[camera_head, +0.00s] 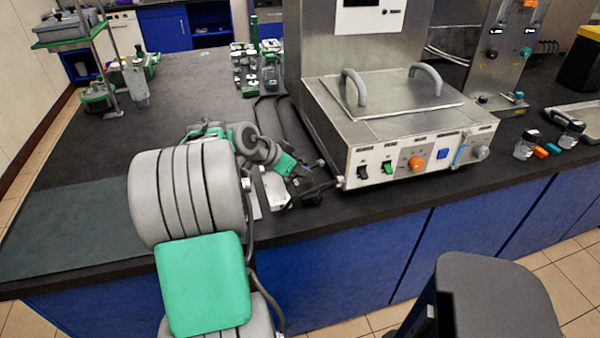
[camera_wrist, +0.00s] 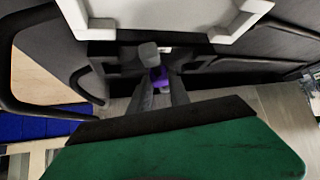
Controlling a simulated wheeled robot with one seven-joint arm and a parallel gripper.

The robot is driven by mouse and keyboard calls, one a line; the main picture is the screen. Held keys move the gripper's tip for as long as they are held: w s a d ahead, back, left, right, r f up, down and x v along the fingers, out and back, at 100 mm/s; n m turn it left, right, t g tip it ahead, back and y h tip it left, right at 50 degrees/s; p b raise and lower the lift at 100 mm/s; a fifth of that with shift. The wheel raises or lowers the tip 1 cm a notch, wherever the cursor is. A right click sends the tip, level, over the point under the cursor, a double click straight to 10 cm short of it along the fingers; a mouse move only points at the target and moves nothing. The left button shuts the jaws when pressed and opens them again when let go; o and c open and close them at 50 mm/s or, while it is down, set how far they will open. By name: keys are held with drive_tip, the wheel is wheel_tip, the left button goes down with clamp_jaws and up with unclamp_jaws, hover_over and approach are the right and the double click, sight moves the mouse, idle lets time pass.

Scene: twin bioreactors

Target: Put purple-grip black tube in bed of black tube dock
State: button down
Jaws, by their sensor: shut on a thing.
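In the wrist view, my gripper (camera_wrist: 160,92) is closed around a small purple grip (camera_wrist: 160,77), which shows between its grey fingers. A black tube (camera_wrist: 22,92) curves along the left edge there, and dark tubing also shows at the right. In the head view, black tubing (camera_head: 281,118) lies in a long loop on the bench, left of the metal bath. My gripper (camera_head: 303,186) is low over the bench by the bath's front left corner. The purple grip is hidden there. I cannot clearly pick out the dock's bed or tell whether the tube touches it.
The metal bath (camera_head: 408,141) with knobs and switches stands just right of my gripper. A white-edged piece (camera_wrist: 95,28) is close at the top of the wrist view. Green-and-grey racks (camera_head: 258,70) stand farther back.

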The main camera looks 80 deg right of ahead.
drive_tip(key=shift+f, duration=0.75)
drive_tip(key=shift+f, duration=0.1)
drive_tip(key=c, duration=1.2)
unclamp_jaws()
drive_tip(key=shift+c, duration=0.2)
